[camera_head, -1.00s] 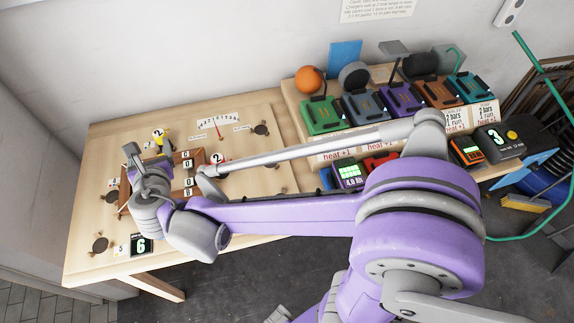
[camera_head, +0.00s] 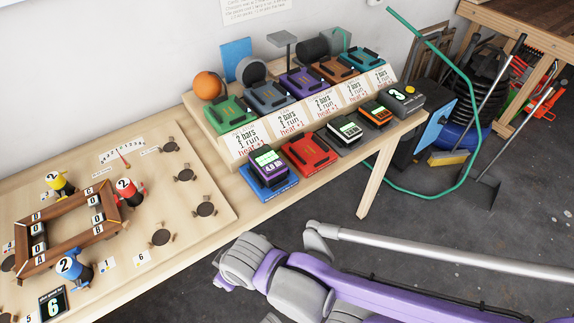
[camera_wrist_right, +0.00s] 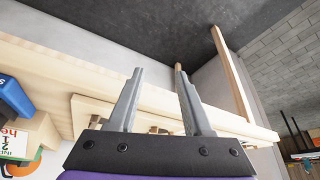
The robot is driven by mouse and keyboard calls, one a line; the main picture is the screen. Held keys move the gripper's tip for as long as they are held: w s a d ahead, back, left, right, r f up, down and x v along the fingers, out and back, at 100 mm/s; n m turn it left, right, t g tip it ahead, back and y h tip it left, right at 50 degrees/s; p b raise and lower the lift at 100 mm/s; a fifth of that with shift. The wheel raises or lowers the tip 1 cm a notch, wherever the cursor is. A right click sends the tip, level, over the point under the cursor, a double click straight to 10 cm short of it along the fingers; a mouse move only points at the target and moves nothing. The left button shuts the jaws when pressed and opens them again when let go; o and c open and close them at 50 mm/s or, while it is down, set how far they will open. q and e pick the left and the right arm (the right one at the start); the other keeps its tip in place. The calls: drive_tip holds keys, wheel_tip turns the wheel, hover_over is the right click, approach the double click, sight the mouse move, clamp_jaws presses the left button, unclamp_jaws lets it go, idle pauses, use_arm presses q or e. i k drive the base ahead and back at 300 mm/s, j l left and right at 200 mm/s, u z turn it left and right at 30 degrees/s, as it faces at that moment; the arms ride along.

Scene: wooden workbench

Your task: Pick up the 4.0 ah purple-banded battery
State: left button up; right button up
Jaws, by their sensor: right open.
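The purple-banded battery (camera_head: 269,165) stands on a blue base (camera_head: 272,188) at the front left of the bench's battery row, with a lit green display on its top. The label on its front is too small to read surely. My right gripper (camera_wrist_right: 156,85) is open and empty in the right wrist view, over the bench edge, with nothing between its fingers. In the head view a purple arm of mine crosses the lower right, clear of the battery; its fingers do not show there. My left gripper is not in view.
A red pad (camera_head: 309,152), a white-topped battery (camera_head: 345,130), an orange-banded battery (camera_head: 376,113) and a grey box (camera_head: 402,98) continue the row. Behind are coloured chargers, including a purple one (camera_head: 303,84). A game board (camera_head: 205,176) lies left. Open floor lies in front.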

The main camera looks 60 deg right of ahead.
sight(271, 169)
drive_tip(key=z, duration=0.45)
drive_tip(key=l+z, duration=0.15)
drive_tip(key=z, duration=1.25)
drive_tip(key=l+u, duration=0.4)
drive_tip(key=l, duration=0.2)
drive_tip(key=k, duration=0.05)
